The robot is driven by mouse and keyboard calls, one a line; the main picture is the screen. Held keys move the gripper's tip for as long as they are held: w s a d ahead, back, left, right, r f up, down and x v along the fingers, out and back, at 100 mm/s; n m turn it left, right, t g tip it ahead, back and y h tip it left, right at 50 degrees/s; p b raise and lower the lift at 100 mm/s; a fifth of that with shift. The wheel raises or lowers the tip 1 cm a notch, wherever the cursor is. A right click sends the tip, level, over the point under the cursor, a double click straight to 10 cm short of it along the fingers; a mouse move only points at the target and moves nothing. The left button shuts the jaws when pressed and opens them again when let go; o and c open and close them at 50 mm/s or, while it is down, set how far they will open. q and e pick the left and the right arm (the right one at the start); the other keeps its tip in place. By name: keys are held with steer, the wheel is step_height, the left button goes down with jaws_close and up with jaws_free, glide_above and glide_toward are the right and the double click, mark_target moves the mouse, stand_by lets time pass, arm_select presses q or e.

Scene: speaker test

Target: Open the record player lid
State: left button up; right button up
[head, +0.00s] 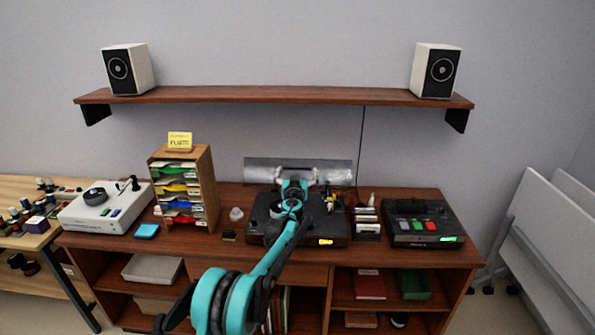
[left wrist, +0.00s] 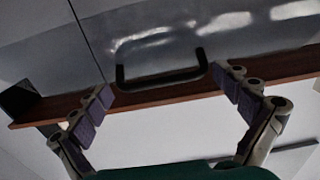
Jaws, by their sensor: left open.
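The record player (head: 335,228) is a dark box with a small lit orange display in the middle of the cabinet top. Its clear greyish lid (head: 335,172) stands raised at the back in the head view. In the left wrist view the lid (left wrist: 150,45) fills the upper part, with a dark U-shaped handle (left wrist: 165,79). My left gripper (head: 296,180) is open in front of the lid. In the left wrist view its purple-padded fingers (left wrist: 167,88) are spread to either side of the handle, apart from it. My arm hides part of the player. My right gripper is not in view.
A wall shelf (head: 270,96) with two speakers is above. A wooden sorter (head: 207,180) and white device (head: 105,208) stand left on the cabinet. A dark device with coloured buttons (head: 420,222) stands right. Small items sit close beside the player.

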arm_select(q)
steer(key=s, duration=1.1)
steer(key=shift+s, duration=0.1)
